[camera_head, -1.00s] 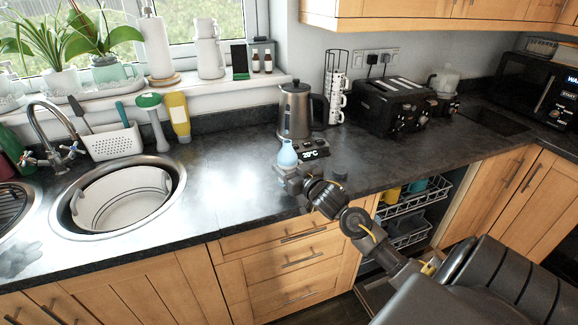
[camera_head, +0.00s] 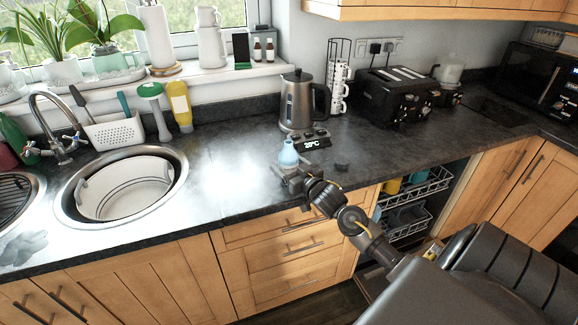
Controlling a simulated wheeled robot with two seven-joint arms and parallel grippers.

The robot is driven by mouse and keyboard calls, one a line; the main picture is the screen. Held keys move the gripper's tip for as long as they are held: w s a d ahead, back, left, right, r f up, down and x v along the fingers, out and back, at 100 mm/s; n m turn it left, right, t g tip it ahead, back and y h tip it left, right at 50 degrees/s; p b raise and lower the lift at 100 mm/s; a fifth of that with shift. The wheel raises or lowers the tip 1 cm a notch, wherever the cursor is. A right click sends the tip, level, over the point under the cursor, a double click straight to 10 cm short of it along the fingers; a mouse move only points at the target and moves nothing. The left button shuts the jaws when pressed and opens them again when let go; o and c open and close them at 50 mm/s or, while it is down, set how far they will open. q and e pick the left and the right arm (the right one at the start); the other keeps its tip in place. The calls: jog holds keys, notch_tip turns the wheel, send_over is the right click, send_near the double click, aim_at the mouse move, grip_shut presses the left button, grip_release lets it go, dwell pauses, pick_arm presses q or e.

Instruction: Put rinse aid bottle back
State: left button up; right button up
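The rinse aid bottle (camera_head: 288,154) is small, light blue and upright, with a narrow neck. It is near the middle of the view, at the counter's front part. My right gripper (camera_head: 291,174) reaches in from the lower right and appears shut around the bottle's lower part. The fingers hide the bottle's base, so I cannot tell whether it touches the counter. My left gripper is not in view.
A round sink (camera_head: 179,185) is at the left. A toaster (camera_head: 394,97) is at the right. An open dishwasher rack (camera_head: 427,190) is below the counter. The counter between sink and bottle is clear.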

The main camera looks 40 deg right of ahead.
jog(key=shift+r, duration=0.1)
jog(key=s+b, duration=0.1)
jog(key=s, duration=1.1)
jog(key=shift+a+b, duration=0.4)
jog(key=shift+a, duration=0.05)
